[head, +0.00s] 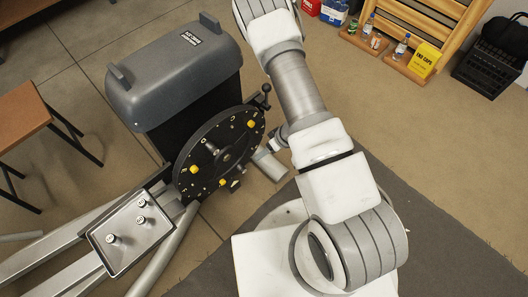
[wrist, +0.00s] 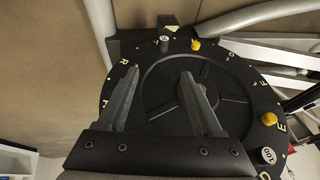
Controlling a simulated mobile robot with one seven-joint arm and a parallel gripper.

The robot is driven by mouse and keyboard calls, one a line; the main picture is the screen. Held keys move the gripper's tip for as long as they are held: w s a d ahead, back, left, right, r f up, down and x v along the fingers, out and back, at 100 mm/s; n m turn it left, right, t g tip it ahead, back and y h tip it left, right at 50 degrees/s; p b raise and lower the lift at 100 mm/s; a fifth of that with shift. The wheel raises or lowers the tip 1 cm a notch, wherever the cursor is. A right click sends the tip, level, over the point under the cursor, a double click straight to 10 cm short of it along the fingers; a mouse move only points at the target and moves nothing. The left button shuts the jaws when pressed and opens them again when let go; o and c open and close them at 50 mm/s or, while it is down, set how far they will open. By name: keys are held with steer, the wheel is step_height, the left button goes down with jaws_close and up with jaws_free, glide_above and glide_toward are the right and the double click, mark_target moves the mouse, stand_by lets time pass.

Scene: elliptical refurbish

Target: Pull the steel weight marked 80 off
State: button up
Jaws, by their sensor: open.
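In the wrist view a black lettered disc (wrist: 235,75) fills the middle, with yellow pegs (wrist: 195,44) near its rim. A small steel weight (wrist: 266,156) with a marked top sits at the disc's lower right rim. Another small steel cylinder (wrist: 164,42) stands at its upper rim. I cannot read either marking surely. My gripper (wrist: 158,75) is open, its fingers apart over the disc, with nothing between them and clear of both steel pieces.
A metal tray (head: 100,241) with steel weights (head: 112,239) lies left of the disc. The grey machine housing (head: 175,65) rises behind. A wooden table (head: 18,100) stands left; a rack (head: 425,30) stands far right.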

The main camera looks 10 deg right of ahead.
steer(key=f, duration=0.1)
steer(key=b, duration=0.7)
glide_toward(245, 171)
steer(key=x, duration=0.8)
steer(key=shift+a+r, duration=0.1)
jaws_close()
stand_by(1.5)
